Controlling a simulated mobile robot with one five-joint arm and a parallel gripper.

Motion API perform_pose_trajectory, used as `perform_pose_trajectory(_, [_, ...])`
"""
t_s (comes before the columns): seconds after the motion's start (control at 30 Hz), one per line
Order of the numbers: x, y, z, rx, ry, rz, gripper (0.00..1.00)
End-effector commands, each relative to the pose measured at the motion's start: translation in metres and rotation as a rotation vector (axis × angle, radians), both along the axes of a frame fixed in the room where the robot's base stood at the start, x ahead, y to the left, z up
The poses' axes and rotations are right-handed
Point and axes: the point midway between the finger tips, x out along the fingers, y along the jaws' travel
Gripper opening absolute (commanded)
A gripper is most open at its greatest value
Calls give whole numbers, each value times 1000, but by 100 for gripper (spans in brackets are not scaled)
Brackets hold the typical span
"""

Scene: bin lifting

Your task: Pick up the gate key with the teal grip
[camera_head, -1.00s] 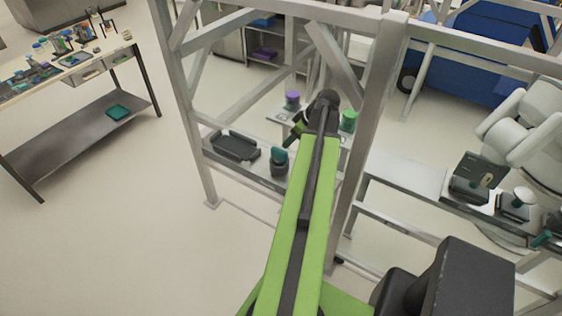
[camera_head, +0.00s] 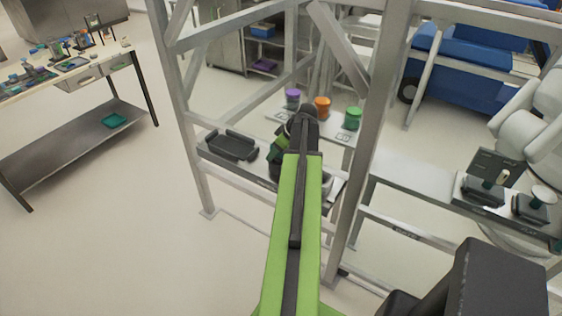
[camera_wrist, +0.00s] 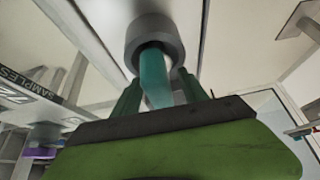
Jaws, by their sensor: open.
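In the wrist view the teal grip (camera_wrist: 153,78) of the gate key stands in a round grey holder (camera_wrist: 154,38). My gripper (camera_wrist: 160,82) is open, with its two green fingers on either side of the teal grip. I cannot tell whether either finger touches it. In the head view my gripper (camera_head: 278,153) is low over the shelf, right of the black tray. There, my gripper and arm hide most of the key and its holder.
The metal frame's post (camera_head: 362,150) rises close to the right of my arm. A black tray (camera_head: 232,146) lies on the shelf. Purple (camera_head: 292,97), orange (camera_head: 322,106) and green (camera_head: 352,119) jars stand behind. Dark fixtures (camera_head: 483,191) stand on the right bench.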

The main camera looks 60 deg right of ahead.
Motion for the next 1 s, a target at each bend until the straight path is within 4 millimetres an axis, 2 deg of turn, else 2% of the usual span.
perform_pose_trajectory(0.1, [0,0,2,0,0,0,51])
perform_pose_trajectory(0.5, [0,0,2,0,0,1,0])
perform_pose_trajectory(0.87, [0,0,2,0,0,1,0])
perform_pose_trajectory(1.0, [0,0,8,0,0,1,0])
